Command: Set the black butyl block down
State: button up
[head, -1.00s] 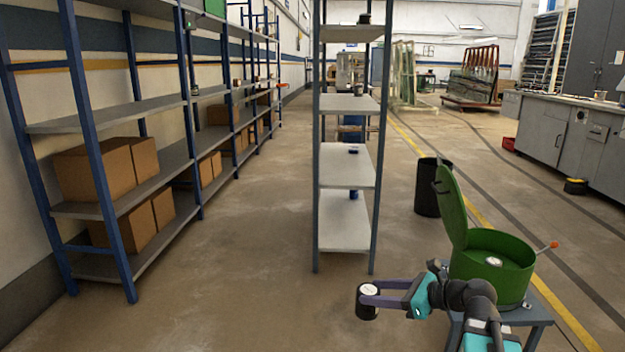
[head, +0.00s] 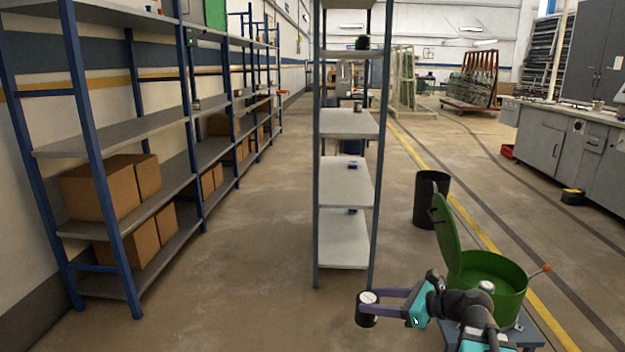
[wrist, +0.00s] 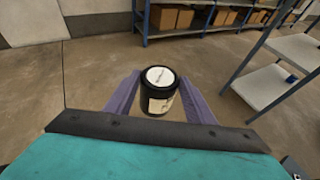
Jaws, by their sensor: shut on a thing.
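The black butyl block (head: 367,312) is a short black cylinder with a white top label. My gripper (head: 370,307) is shut on it and holds it upright in the air over open floor, in front of the narrow shelf rack. In the wrist view the block (wrist: 159,92) sits between the two purple fingers of my gripper (wrist: 160,98), and a pale label shows on its side. The block touches no surface that I can see.
A narrow grey shelf rack (head: 345,185) stands ahead, with small items on some shelves. A green drum with an open lid (head: 490,280) stands at right on a small table. A black bin (head: 430,200) is behind it. Blue shelving (head: 115,210) with cartons lines the left wall.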

notch_tip(320, 180, up, 14)
jog(key=p, duration=1.7)
